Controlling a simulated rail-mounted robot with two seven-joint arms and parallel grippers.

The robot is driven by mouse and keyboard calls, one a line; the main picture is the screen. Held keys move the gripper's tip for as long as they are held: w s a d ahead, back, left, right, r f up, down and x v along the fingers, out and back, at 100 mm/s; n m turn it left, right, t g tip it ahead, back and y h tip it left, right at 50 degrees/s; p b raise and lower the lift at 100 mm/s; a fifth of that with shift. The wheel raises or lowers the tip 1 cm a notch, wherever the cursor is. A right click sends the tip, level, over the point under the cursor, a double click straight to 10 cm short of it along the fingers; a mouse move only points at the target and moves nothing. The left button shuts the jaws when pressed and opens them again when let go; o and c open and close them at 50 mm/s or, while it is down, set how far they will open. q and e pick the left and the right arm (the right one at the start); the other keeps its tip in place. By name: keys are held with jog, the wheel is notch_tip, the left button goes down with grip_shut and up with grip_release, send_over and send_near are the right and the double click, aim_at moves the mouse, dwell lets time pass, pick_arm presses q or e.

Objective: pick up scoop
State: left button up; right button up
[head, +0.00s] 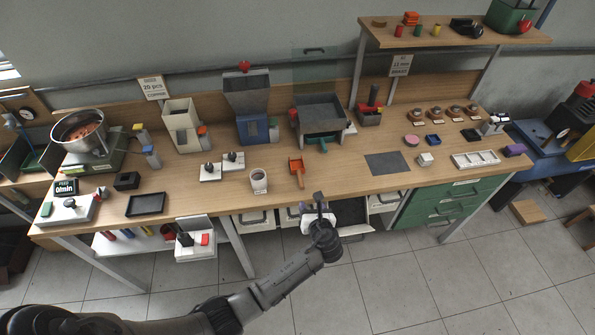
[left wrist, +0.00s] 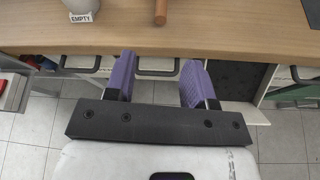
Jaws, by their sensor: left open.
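The scoop (head: 297,168) is orange-red with a short handle and lies on the wooden workbench near its front edge. In the left wrist view, only the end of its brown handle (left wrist: 160,12) shows at the top edge. My left gripper (head: 318,202) is in front of the bench edge, nearer to me than the scoop and a little to its right. In the left wrist view my left gripper (left wrist: 158,75) has its two purple fingers apart with nothing between them. The handle end lies beyond the gap, not touching. My right gripper is not in view.
A white cup (head: 259,181) labelled EMPTY stands left of the scoop. A grey mat (head: 387,164) lies to its right. A grey tray machine (head: 320,118) stands behind. Drawers with handles (left wrist: 157,68) sit under the bench edge, near my fingers.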

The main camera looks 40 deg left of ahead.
aim_at(303, 188)
pick_arm(q)
jog(key=b+x, duration=0.1)
jog(key=x, duration=0.5)
jog(key=shift+w+a, duration=0.1)
jog(key=b+x, duration=0.1)
jog(key=x, duration=0.3)
jog(key=shift+w+a+f, duration=0.1)
jog(key=shift+w+f, duration=0.05)
jog(key=shift+f, duration=0.05)
jog(key=shift+w+a+f, duration=0.15)
jog(key=shift+w+a, duration=0.1)
jog(key=shift+a, duration=0.1)
grip_shut()
